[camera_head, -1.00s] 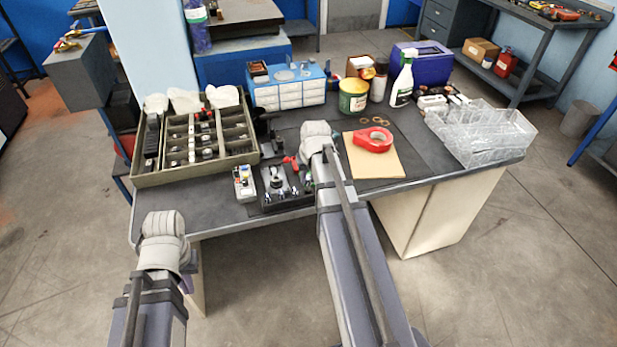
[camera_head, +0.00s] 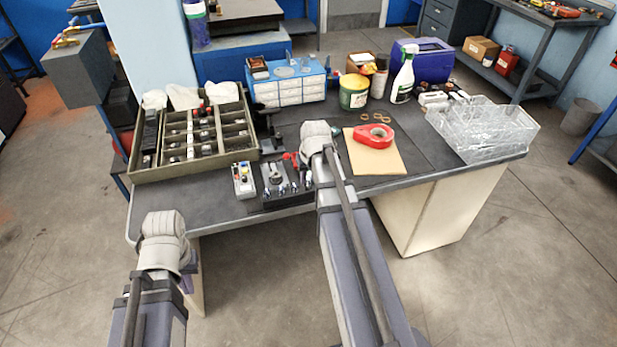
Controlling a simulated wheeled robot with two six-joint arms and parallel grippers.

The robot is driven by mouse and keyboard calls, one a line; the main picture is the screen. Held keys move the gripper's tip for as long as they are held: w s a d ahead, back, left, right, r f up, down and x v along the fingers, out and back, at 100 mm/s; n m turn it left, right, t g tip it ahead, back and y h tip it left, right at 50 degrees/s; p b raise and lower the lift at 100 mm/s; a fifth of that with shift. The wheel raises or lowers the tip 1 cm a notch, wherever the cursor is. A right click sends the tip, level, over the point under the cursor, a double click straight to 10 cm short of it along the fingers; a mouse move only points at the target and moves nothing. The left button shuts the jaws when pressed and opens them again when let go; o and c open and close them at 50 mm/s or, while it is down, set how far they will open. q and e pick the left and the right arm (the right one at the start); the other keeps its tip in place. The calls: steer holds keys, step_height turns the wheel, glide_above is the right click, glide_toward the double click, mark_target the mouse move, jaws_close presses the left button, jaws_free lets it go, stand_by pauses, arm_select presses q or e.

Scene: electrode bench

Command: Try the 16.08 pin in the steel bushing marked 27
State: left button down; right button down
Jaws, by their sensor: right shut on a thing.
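A dark tray (camera_head: 257,202) with a ring-like metal piece (camera_head: 275,178) and several small shiny parts lies near the table's front edge. I cannot read any marking, so I cannot tell which part is the bushing marked 27 or the 16.08 pin. My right gripper (camera_head: 306,172) is at the tray's right side, mostly hidden by its wrist. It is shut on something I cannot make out. Small red parts (camera_head: 294,160) show beside it. My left gripper (camera_head: 163,224) is low in front of the table edge, its fingers hidden by the wrist, apart from the tray.
A small pale box (camera_head: 243,180) stands left of the tray. A large compartment bin (camera_head: 251,140) is at the left. Clear plastic bins (camera_head: 485,130) fill the right end.

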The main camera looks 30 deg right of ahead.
steer(key=shift+f+b, duration=0.85)
steer(key=shift+f, duration=0.05)
steer(key=c, duration=0.6)
jaws_free()
steer(key=shift+r, duration=0.15)
steer(key=p+v, duration=0.7)
steer(key=shift+r+p, duration=0.3)
steer(key=shift+r, duration=0.1)
step_height(320, 180, up, 5)
steer(key=p, duration=0.5)
